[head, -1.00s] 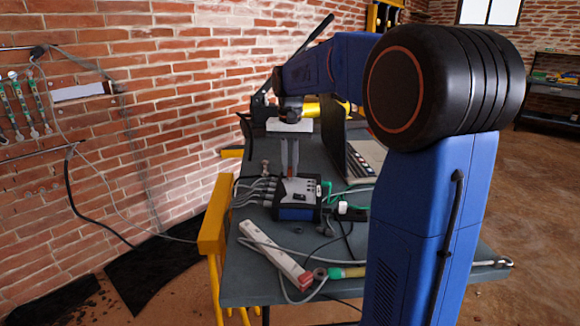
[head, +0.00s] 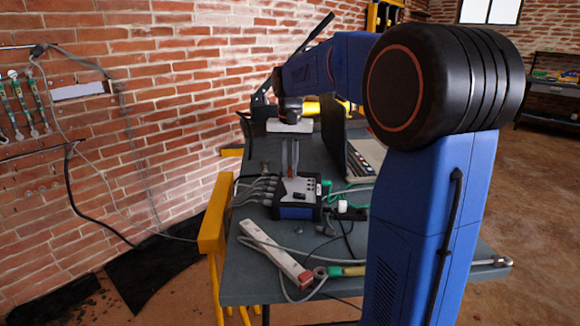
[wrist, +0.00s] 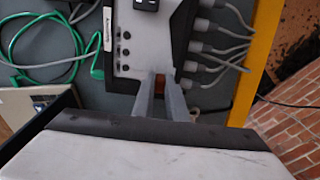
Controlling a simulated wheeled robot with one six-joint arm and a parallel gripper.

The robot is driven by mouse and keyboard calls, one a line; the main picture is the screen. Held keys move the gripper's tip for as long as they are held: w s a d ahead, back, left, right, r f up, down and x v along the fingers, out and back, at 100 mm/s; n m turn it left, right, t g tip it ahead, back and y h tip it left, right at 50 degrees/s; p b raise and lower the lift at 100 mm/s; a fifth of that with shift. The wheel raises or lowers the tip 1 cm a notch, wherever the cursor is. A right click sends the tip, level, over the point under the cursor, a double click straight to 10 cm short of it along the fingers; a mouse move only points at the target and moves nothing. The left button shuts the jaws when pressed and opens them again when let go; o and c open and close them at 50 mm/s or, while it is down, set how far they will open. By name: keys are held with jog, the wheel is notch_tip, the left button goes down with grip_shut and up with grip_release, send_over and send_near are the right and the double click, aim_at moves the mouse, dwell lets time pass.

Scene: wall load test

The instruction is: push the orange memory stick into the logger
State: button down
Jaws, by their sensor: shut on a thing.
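The logger (head: 297,212) is a dark box with blue sides and a pale top, standing on the grey table with several grey cables plugged into its left side. Its pale top also shows in the wrist view (wrist: 130,60). My gripper (head: 289,172) reaches down at the logger's far edge, with its two grey fingers close together. In the wrist view the fingers (wrist: 160,82) are shut on the orange memory stick (wrist: 158,81), of which only a small orange-brown part shows between the tips. The stick is at the logger's edge; I cannot tell how deep it sits.
A white power strip (head: 275,252) lies at the table's front left. An open laptop (head: 362,165) stands right of the gripper. Green and black cables run right of the logger. A yellow trestle (head: 214,215) stands at the table's left edge.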

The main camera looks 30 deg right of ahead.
jog(key=shift+f, duration=0.25)
dwell(0.3)
jog(key=c, duration=1.7)
grip_release()
jog(key=shift+c, duration=0.6)
jog(key=shift+c, duration=0.9)
jog(key=shift+r, duration=3.5)
